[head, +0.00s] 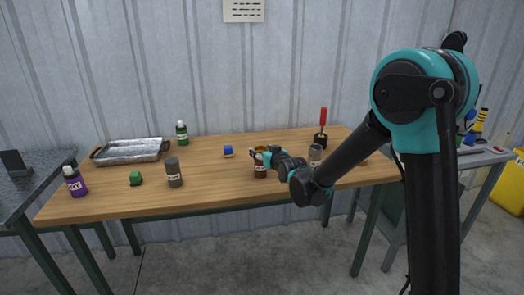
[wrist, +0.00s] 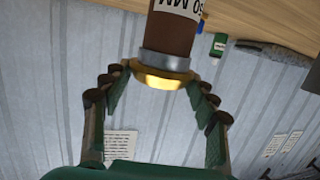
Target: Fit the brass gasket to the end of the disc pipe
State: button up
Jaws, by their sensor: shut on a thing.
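The brass gasket (wrist: 160,76) is a gold ring between the fingertips of my gripper (wrist: 158,80). In the wrist view it sits against the grey collar (wrist: 165,61) at the end of a brown pipe (wrist: 172,30) labelled "50 MM". It looks in line with that end, but I cannot tell whether it is fully seated. In the head view my gripper (head: 262,155) is at the top of this upright brown pipe (head: 260,172). Grey pipes stand at the left (head: 174,173) and behind my arm (head: 316,154). I see no disc mark on any of them.
The wooden table (head: 215,184) holds a metal tray (head: 130,152), a purple bottle (head: 75,182), a green bottle (head: 182,133), a green cube (head: 135,178), a blue block (head: 228,151) and a red-handled tool (head: 323,117) in a dark cup. The table between the left grey pipe and the brown pipe is clear.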

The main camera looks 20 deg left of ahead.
dwell(0.4)
jog(key=o, duration=1.2)
jog(key=shift+s+d, duration=0.1)
jog(key=v, duration=1.1)
jog(key=s+d+f+m+g+h, duration=0.1)
jog(key=d+f+m+h, duration=0.2)
jog(key=d, duration=0.9)
jog(key=s+d+f+m+g+h, duration=0.1)
jog(key=d+f+h, duration=0.3)
jog(key=d, duration=0.7)
jog(key=s+d+f+m+g+h, duration=0.1)
jog(key=s+d+f, duration=0.2)
jog(key=s+d, duration=0.2)
jog(key=s+d+f+m+g+h, duration=0.1)
jog(key=s+d+f+m+g, duration=0.1)
jog(key=s+d, duration=0.4)
jog(key=s+d+f+m+g+h, duration=0.1)
jog(key=s+d+f+g, duration=0.1)
jog(key=s+d+f, duration=0.3)
jog(key=shift+s+d+m+h, duration=0.15)
jog(key=shift+s+d+h, duration=0.1)
jog(key=shift+d, duration=0.7)
jog(key=shift+s+d+m+h, duration=0.15)
jog(key=shift+s+d, duration=0.15)
jog(key=shift+d, duration=0.65)
